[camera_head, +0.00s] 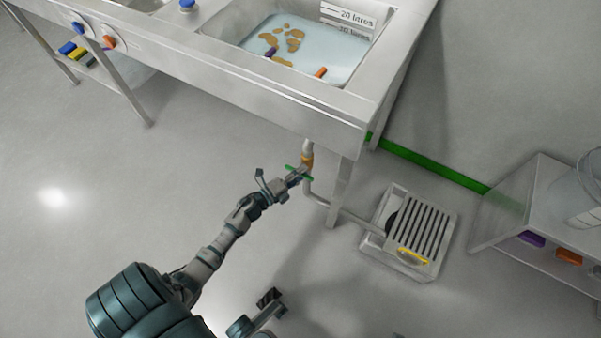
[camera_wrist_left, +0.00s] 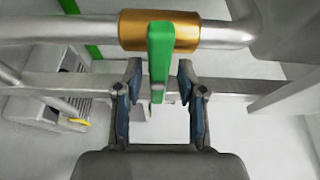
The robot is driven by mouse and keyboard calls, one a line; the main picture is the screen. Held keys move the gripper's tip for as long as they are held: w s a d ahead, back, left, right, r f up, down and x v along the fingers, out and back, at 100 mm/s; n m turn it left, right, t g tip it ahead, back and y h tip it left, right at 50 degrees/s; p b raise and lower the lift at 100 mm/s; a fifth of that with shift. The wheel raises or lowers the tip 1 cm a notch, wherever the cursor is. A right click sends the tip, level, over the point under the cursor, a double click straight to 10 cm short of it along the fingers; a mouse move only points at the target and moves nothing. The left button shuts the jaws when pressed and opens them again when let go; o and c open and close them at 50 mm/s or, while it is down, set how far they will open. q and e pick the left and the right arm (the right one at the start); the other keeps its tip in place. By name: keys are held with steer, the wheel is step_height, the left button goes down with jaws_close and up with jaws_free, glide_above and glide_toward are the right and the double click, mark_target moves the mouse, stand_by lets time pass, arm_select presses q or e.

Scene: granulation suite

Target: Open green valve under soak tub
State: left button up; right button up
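The soak tub (camera_head: 375,72) is a steel basin of pale liquid in a bench. A pipe drops from it to a brass valve body (camera_wrist_left: 188,30) with a flat green handle (camera_wrist_left: 160,60). In the head view only bits of the green handle (camera_head: 290,167) show around my fingers. My left gripper (camera_head: 297,178) is at the valve under the tub's front edge. In the left wrist view its two fingers (camera_wrist_left: 160,92) are apart, one on each side of the handle's lower end, with visible gaps on both sides.
A thin pipe (camera_head: 350,216) runs from the valve to a floor drain grate (camera_head: 418,230). A bench leg (camera_head: 340,190) stands close right of the valve. A low shelf unit (camera_head: 515,205) is at the right. The floor on the left is clear.

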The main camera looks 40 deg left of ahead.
arm_select(q)
jaws_close()
steer(key=shift+a+f, duration=0.2)
steer(key=shift+a, duration=0.5)
steer(key=shift+d, duration=0.2)
steer(key=shift+a, duration=0.1)
steer(key=shift+s+f+n+t+b, duration=0.1)
steer(key=shift+f+n+t+b, duration=0.2)
steer(key=shift+n, duration=0.6)
stand_by(1.0)
steer(key=shift+o, duration=1.7)
jaws_free()
steer(key=shift+r, duration=0.1)
